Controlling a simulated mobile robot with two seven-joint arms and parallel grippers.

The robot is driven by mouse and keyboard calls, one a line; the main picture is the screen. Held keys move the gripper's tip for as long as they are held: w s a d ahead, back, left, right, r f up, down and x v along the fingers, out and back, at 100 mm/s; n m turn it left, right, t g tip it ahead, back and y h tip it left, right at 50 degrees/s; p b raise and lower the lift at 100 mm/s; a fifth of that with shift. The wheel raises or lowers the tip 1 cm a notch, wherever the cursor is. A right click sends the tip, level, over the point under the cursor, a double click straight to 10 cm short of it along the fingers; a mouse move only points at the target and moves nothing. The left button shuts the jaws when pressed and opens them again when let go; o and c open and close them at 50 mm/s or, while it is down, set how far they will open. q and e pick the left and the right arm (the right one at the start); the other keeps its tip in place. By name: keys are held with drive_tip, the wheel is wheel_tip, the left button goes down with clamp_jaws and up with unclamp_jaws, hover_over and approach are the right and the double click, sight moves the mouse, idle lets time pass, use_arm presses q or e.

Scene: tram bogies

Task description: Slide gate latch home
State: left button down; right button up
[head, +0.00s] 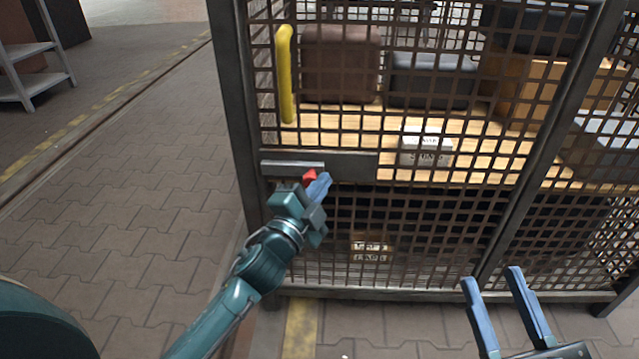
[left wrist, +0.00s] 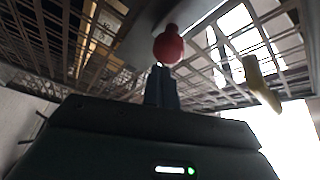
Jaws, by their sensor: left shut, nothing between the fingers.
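The mesh gate (head: 420,215) is upright in front of me. A red knob (head: 310,176) sits by the bar's right end and also shows as a round red ball in the left wrist view (left wrist: 168,47). My left gripper (head: 321,184) is shut and empty, its fingertips right beside the knob in the head view; I cannot tell whether they touch. My right gripper (head: 492,273) is open and empty, low in front of the mesh.
A yellow handle (head: 285,75) stands upright on the gate above the latch. Behind the mesh, a wooden shelf (head: 385,160) bears cases and a white box (head: 425,147). Open paving lies to the left, with a grey rack (head: 35,75) at the far left.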

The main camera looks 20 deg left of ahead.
sight(292, 174)
use_arm(q)
drive_tip(key=shift+a+f, duration=0.1)
drive_tip(key=shift+a, duration=0.1)
use_arm(e)
drive_tip(key=shift+w+a+r+n+y, duration=0.2)
drive_tip(key=shift+r+n+y, duration=0.1)
drive_tip(key=shift+r, duration=0.1)
